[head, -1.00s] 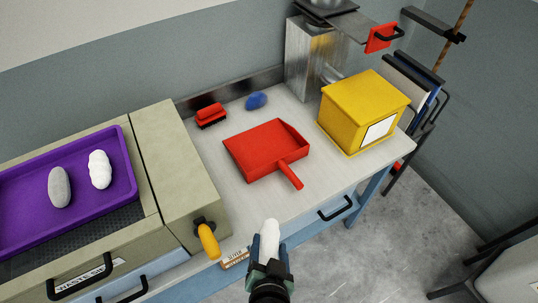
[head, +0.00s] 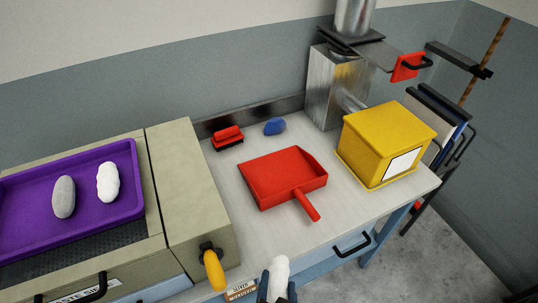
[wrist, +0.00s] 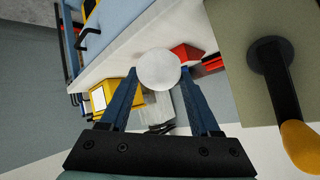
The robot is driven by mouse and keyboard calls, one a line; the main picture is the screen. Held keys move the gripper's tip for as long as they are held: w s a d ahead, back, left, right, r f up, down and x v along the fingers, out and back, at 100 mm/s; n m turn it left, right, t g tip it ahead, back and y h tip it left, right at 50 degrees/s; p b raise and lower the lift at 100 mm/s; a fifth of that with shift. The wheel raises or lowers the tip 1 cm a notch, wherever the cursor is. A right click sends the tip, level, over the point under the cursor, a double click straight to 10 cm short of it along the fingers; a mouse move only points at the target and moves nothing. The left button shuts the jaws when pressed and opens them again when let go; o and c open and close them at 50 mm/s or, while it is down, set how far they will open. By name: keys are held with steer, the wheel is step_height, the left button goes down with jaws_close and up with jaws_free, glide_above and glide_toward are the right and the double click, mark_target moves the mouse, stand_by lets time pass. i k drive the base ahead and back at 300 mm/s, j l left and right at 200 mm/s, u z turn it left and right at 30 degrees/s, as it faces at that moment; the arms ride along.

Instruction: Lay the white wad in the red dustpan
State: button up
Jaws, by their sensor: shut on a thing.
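The red dustpan (head: 278,176) lies on the pale worktop with its handle toward the front edge. It is partly visible in the wrist view (wrist: 186,53), behind the held wad. My gripper (head: 277,287) is at the bottom of the head view, in front of the worktop's edge. It is shut on a white wad (head: 279,268), which also shows between the fingers in the wrist view (wrist: 159,69). The wad is apart from the dustpan. Another white wad (head: 108,182) lies in the purple tray (head: 126,213) at the left.
A grey wad (head: 64,197) lies in the tray. A red brush (head: 228,138) and a blue wad (head: 274,127) are behind the dustpan. A yellow box (head: 385,140) stands to its right. A yellow-handled lever (head: 213,270) sticks out at the front left.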

mark_target(109, 184)
steer(key=i+l+u, duration=0.5)
steer(key=l, duration=0.15)
steer(key=i+l+u, duration=0.1)
steer(key=l+u, duration=0.2)
steer(key=i+l+u, duration=0.25)
steer(key=l, duration=0.2)
steer(key=l+u, duration=0.25)
steer(key=l, duration=0.15)
steer(key=l+u, duration=0.25)
steer(key=l, duration=0.2)
steer(key=i, duration=0.05)
